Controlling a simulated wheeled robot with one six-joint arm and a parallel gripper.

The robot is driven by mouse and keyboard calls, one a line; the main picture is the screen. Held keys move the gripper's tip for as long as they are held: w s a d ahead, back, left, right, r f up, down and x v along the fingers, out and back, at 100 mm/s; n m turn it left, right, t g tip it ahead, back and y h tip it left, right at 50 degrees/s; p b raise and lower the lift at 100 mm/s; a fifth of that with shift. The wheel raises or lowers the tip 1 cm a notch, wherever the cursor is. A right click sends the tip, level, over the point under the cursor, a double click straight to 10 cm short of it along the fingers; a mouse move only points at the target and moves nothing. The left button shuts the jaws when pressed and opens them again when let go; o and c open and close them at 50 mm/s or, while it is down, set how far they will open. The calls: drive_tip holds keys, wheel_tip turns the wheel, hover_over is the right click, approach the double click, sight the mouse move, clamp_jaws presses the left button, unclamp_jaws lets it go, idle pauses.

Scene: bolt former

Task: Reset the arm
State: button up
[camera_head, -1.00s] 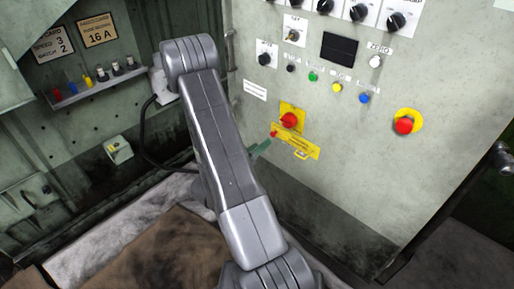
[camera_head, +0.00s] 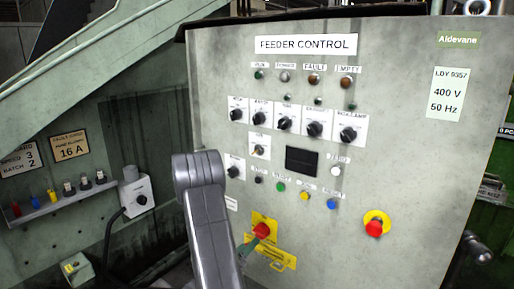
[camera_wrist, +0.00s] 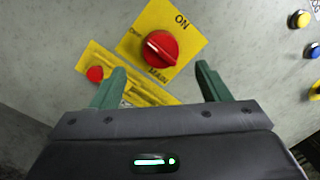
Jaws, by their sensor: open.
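My gripper (camera_wrist: 160,85) shows in the wrist view with its two green fingers spread apart and nothing between them. Beyond the fingertips is a red rotary switch (camera_wrist: 160,49) on a yellow plate marked ON and MAIN. A yellow hasp piece with a small red knob (camera_wrist: 95,74) lies below left of it, partly hidden by the left finger. In the head view my grey arm stands in front of the panel, and a green finger of my gripper (camera_head: 246,248) shows beside the red switch (camera_head: 262,231). I cannot tell whether it touches anything.
The feeder control cabinet (camera_head: 410,150) carries several black knobs, coloured buttons, a dark display (camera_head: 301,161) and a red emergency button (camera_head: 375,227) at right. At left are a shelf of coloured items (camera_head: 62,208) and a grey switch box (camera_head: 138,196) with a cable.

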sight(257, 234)
drive_tip(key=x, duration=0.6)
drive_tip(key=shift+w+d, duration=0.2)
drive_tip(key=shift+w, duration=0.1)
drive_tip(key=v, duration=1.4)
drive_tip(key=x, duration=1.3)
drive_tip(key=shift+w+d+r, duration=0.1)
drive_tip(key=shift+w+d, duration=0.05)
drive_tip(key=shift+d, duration=0.1)
drive_tip(key=shift+w+d+b, duration=0.1)
drive_tip(key=shift+w+b, duration=0.2)
drive_tip(key=shift+b, duration=0.2)
drive_tip(key=m+b, duration=0.1)
drive_tip(key=m, duration=0.1)
drive_tip(key=shift+m, duration=0.3)
drive_tip(key=m+g+h+b, duration=0.1)
drive_tip(key=m+b, duration=0.2)
drive_tip(key=m, duration=0.3)
drive_tip(key=m+b, duration=0.1)
drive_tip(key=m, duration=0.3)
drive_tip(key=shift+g, duration=0.3)
drive_tip(key=m, duration=0.4)
drive_tip(key=shift+r+b, duration=0.15)
drive_tip(key=shift+b, duration=0.25)
